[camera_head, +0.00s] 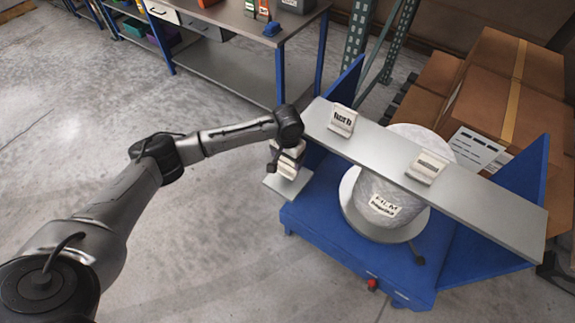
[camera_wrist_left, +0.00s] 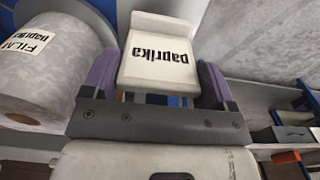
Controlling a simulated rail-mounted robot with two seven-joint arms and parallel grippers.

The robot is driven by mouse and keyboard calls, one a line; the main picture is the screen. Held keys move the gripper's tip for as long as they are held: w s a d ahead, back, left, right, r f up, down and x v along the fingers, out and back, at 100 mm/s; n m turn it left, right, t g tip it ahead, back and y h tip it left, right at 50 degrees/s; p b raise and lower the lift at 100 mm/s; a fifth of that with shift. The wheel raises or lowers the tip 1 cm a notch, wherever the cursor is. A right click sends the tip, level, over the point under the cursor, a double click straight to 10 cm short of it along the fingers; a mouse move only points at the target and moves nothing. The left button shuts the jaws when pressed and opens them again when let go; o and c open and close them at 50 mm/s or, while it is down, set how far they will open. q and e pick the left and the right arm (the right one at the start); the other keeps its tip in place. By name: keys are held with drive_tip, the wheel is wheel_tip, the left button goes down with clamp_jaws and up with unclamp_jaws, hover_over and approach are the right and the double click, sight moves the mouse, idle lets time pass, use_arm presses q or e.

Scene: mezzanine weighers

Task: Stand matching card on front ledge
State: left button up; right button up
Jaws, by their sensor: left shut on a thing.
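My left gripper (camera_head: 287,163) is shut on a white card, over a small grey ledge (camera_head: 302,184) at the blue stand's left side. In the left wrist view the card (camera_wrist_left: 158,62) reads "paprika" and sits between the purple fingers of the gripper (camera_wrist_left: 155,82). A grey wrapped roll (camera_head: 398,197) on the stand has a label starting "FILM". In the left wrist view the roll's label (camera_wrist_left: 33,43) reads "FILM paprika". I cannot tell whether the held card touches the ledge. My right gripper is out of view.
A long grey board (camera_head: 485,206) spans the blue stand (camera_head: 325,232) and carries two cards, one left (camera_head: 342,121) and one right (camera_head: 427,167). Cardboard boxes (camera_head: 510,75) stand behind at the right. A workbench (camera_head: 225,15) is at the back. The floor at left is clear.

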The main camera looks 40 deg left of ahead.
sight(288, 170)
use_arm(q)
drive_tip(key=shift+f+b, duration=0.7)
drive_tip(key=shift+f, duration=1.3)
drive_tip(key=shift+f, duration=0.15)
drive_tip(key=o, duration=0.8)
